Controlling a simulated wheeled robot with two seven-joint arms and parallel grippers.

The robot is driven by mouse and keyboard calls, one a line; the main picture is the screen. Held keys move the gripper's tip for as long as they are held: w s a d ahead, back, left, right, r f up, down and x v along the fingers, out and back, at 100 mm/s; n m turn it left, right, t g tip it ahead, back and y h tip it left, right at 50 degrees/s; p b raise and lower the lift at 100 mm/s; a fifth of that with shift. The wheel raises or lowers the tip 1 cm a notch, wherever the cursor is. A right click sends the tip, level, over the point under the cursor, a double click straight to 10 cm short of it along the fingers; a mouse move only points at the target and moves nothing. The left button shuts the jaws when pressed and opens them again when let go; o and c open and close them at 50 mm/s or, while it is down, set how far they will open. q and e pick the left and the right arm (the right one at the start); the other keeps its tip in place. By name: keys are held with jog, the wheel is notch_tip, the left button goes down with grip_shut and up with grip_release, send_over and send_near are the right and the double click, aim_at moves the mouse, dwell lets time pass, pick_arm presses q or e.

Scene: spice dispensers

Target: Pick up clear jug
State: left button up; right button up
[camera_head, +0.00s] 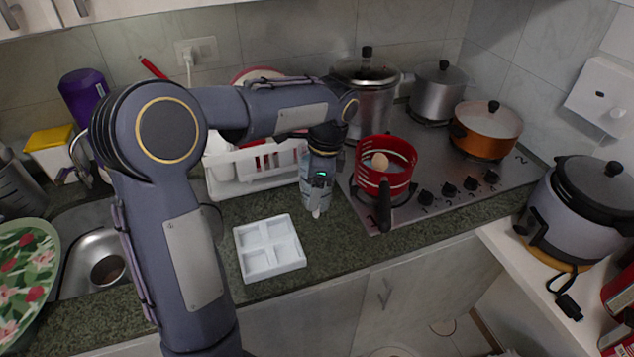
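My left arm comes in from the lower left, rises, bends right and reaches down over the counter. My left gripper (317,208) points down in front of the white dish rack, well to the right of that vessel. My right gripper is not in view.
A white four-part tray (270,272) lies on the counter's front. A red pot (378,196) with an egg sits on the stove, right of the gripper. The dish rack (226,189) is behind. A sink (85,262) and floral plate (22,270) are at left.

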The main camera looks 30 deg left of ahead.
pick_arm(q)
jog(key=c, duration=1.2)
grip_shut()
jog(key=shift+r, duration=0.2)
